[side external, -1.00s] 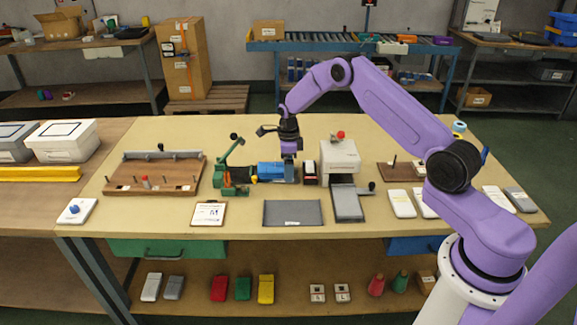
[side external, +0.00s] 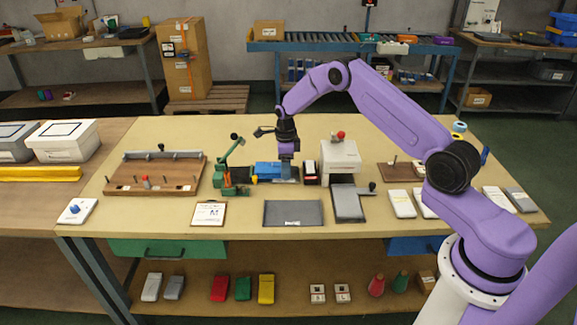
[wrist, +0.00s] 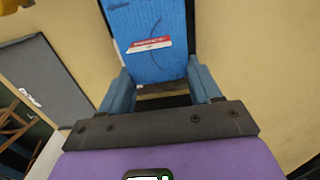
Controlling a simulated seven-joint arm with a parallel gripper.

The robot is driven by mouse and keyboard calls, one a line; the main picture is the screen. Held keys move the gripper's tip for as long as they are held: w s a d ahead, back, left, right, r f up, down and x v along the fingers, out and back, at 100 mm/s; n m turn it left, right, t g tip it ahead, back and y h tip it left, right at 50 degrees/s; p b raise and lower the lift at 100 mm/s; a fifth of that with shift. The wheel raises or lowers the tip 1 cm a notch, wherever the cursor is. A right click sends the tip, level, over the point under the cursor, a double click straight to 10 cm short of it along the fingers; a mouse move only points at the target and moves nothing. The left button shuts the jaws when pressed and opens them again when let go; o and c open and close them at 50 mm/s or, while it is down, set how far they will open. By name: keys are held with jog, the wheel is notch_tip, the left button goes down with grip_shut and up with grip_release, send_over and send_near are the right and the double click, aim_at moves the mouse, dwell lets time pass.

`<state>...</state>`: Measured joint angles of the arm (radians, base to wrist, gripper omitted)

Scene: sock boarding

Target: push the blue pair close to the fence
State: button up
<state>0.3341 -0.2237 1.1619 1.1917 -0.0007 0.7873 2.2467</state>
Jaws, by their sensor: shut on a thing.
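The blue pair (side external: 267,168) lies flat on the table between the green lever device (side external: 230,178) and my gripper (side external: 287,174). In the wrist view the blue pair (wrist: 150,18) is ribbed, with a red-and-white label across it. My gripper (wrist: 160,70) has its two blue fingers on either side of the near end of the pair, shut on it. A grey rail (side external: 160,155) runs along the back of the wooden board at left. I cannot tell whether this is the fence; no other fence shows clearly.
A grey mat (side external: 293,213) lies in front of the pair, and also shows in the wrist view (wrist: 45,85). A white machine with a red knob (side external: 340,156) stands to the right. A clipboard (side external: 208,213) lies front left. The table behind is mostly clear.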

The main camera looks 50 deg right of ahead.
jog(key=shift+w+a, duration=0.3)
jog(key=shift+a, duration=0.15)
jog(key=o, duration=1.1)
jog(key=shift+o, duration=0.2)
notch_tip(320, 180, up, 17)
jog(key=shift+r, duration=0.2)
